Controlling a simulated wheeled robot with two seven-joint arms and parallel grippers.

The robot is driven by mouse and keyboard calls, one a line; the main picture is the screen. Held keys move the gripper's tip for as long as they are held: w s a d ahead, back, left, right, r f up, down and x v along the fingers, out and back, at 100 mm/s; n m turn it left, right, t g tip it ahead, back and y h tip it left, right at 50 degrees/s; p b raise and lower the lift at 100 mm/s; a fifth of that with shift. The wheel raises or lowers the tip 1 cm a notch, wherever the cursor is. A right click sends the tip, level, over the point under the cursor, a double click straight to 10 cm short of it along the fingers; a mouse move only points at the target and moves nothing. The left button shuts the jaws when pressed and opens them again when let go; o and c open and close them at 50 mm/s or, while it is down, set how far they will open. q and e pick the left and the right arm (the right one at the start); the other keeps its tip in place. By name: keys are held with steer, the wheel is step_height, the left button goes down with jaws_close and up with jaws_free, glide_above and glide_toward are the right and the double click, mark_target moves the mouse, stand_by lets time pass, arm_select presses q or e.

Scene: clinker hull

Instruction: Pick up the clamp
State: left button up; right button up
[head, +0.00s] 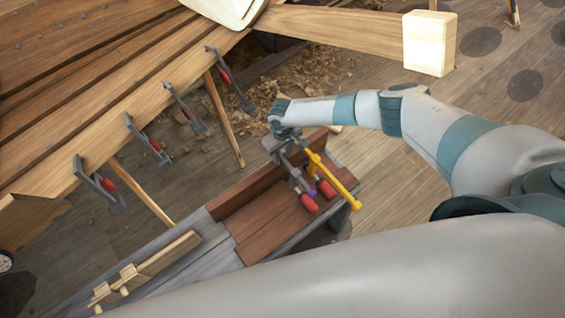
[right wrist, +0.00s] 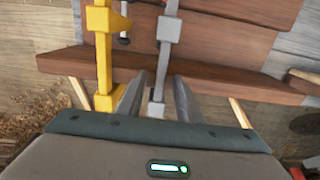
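A grey clamp with a red handle (head: 305,198) lies on the reddish-brown boards of the bench. A yellow clamp (head: 338,184) lies beside it, to its right. In the right wrist view the grey clamp (right wrist: 167,30) runs down between the two fingers, and the yellow clamp (right wrist: 101,50) is left of them. My right gripper (head: 282,145) is over the far edge of the bench at the clamps' far ends. Its fingers (right wrist: 157,95) look apart on either side of the grey bar, with gaps showing. My left gripper is out of view.
Several similar clamps (head: 147,140) with red handles hang along the hull's plank edge (head: 120,125) at left. Wooden props (head: 225,120) stand between hull and floor. A wooden piece (head: 145,268) lies on the bench's grey near-left part. Shavings (head: 290,75) cover the floor behind.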

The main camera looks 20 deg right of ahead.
jaws_close()
stand_by(1.3)
